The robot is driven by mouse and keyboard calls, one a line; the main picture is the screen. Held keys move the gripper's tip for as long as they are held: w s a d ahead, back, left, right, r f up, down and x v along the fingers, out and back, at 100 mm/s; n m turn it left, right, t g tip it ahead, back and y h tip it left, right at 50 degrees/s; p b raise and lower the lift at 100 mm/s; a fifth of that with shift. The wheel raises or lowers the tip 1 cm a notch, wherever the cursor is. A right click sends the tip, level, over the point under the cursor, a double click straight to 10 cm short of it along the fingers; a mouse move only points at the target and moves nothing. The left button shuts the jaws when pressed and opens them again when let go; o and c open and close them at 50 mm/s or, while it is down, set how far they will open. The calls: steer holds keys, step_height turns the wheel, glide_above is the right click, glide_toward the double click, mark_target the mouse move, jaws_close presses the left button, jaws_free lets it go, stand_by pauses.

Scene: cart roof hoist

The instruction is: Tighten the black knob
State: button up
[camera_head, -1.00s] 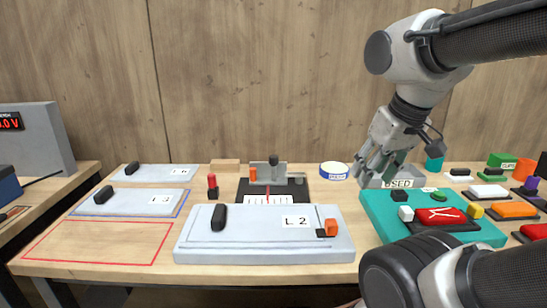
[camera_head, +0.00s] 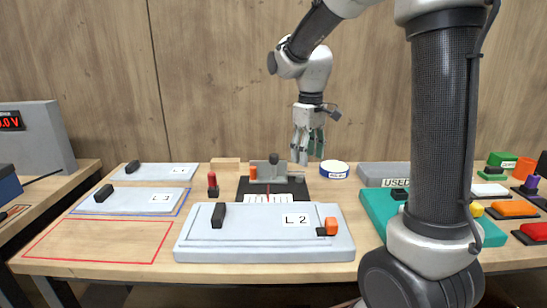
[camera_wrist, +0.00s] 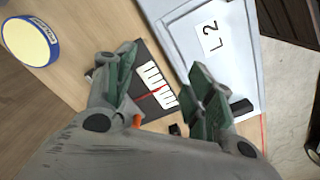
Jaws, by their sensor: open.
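The black knob (camera_head: 274,159) stands upright on top of a small grey fixture (camera_head: 264,171) in the head view. An orange knob (camera_head: 252,172) is at the fixture's left end, and a white scale card with a red line (camera_head: 268,197) lies in front. My gripper (camera_head: 305,160) points down, above and right of the black knob, apart from it. In the wrist view my gripper (camera_wrist: 162,65) is open, its green-padded fingers apart with nothing between them. The scale card (camera_wrist: 157,85) shows beyond the fingers there. I cannot make out the black knob in that view.
The grey L2 panel (camera_head: 255,247) with a black handle lies in front of the fixture. A red-topped post (camera_head: 212,183) stands left, a round blue-and-white tin (camera_head: 334,169) right. My arm hides part of the teal tray (camera_head: 375,210). The red-outlined area (camera_head: 100,241) is empty.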

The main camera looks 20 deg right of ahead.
mark_target(274, 155)
steer(key=w+a+f+n, duration=0.1)
steer(key=w+n, duration=0.2)
steer(key=w, duration=0.2)
steer(key=w+a+f+n, duration=0.1)
steer(key=w+f+n, duration=0.1)
steer(key=w+n, duration=0.2)
steer(key=w+a+f+n, duration=0.1)
steer(key=w+n, duration=0.3)
steer(key=w, duration=0.4)
steer(key=shift+w+a+f, duration=0.1)
steer(key=shift+a+f, duration=0.05)
steer(key=shift+a, duration=0.05)
steer(key=w+r+n, duration=0.1)
steer(key=n, duration=0.1)
steer(key=w+r+n, duration=0.1)
steer(key=r+n, duration=0.1)
steer(key=shift+a+r+n, duration=0.15)
steer(key=shift+r+n, duration=0.05)
steer(key=shift+n, duration=0.1)
steer(key=shift+s+n, duration=0.1)
steer(key=shift+n, duration=1.1)
steer(key=shift+f, duration=0.25)
step_height(274, 155, down, 7)
steer(key=shift+f, duration=0.2)
steer(key=c, duration=1)
